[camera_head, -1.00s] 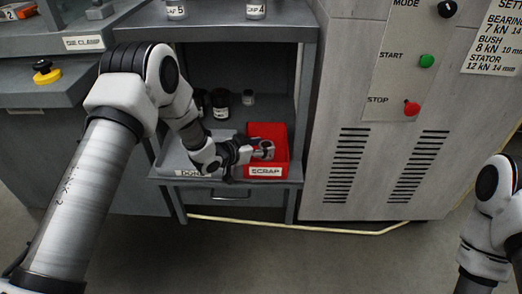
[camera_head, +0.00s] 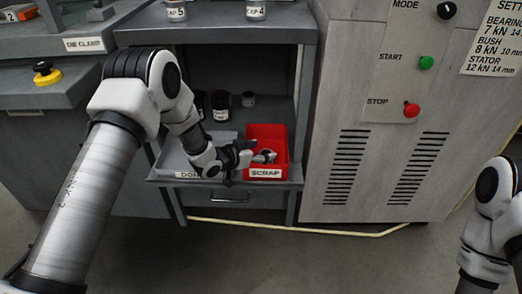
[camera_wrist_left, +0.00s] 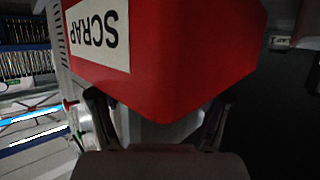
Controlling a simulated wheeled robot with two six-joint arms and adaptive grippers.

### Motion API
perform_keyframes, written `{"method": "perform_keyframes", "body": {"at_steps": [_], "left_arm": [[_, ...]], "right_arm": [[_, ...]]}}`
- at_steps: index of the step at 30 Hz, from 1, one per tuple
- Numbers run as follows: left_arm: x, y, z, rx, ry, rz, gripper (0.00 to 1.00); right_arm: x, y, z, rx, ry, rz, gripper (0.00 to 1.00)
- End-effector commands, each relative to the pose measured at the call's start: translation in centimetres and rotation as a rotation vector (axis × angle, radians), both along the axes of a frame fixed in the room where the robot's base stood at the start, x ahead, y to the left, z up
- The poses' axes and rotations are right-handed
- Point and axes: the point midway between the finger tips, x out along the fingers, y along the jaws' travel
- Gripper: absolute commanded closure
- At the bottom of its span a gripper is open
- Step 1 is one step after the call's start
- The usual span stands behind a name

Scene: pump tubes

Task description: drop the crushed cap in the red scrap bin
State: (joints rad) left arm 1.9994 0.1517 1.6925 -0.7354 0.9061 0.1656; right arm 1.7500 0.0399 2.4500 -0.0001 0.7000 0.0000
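The red scrap bin (camera_head: 281,137) sits at the right end of the lower shelf, with a white SCRAP label on its front. In the left wrist view the bin (camera_wrist_left: 190,60) fills the top, its label upside down. My left gripper (camera_head: 246,160) is at the bin's left side, its fingers spread apart. The spread fingers also show in the left wrist view (camera_wrist_left: 160,112). A small pale grey piece (camera_head: 265,156), which looks like the crushed cap, shows within the bin's outline just beyond the gripper. Its exact resting place is unclear. My right gripper is out of view.
A grey tray (camera_head: 168,160) with a partly hidden label stands left of the bin. Dark jars (camera_head: 220,103) stand behind on the shelf, and labelled caps (camera_head: 256,10) above. The press cabinet (camera_head: 345,130) is close on the right.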

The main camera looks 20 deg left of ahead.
Motion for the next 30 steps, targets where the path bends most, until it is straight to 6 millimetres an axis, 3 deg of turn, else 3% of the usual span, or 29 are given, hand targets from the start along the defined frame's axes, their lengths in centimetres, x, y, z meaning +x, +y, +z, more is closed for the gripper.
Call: {"method": "perform_keyframes", "body": {"at_steps": [6,19,27,30], "left_arm": [[0.0,0.0,1.9,0.000,-0.003,0.001,0.24],[-8.5,4.9,5.6,-0.003,0.000,0.004,0.24],[-9.8,5.3,5.8,0.000,0.001,-0.001,0.24],[-10.8,4.9,4.1,0.000,0.057,0.015,0.24]], "right_arm": [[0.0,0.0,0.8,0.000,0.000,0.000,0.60],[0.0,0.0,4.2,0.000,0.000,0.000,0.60],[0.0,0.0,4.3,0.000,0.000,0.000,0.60],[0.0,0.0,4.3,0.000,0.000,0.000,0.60]]}}
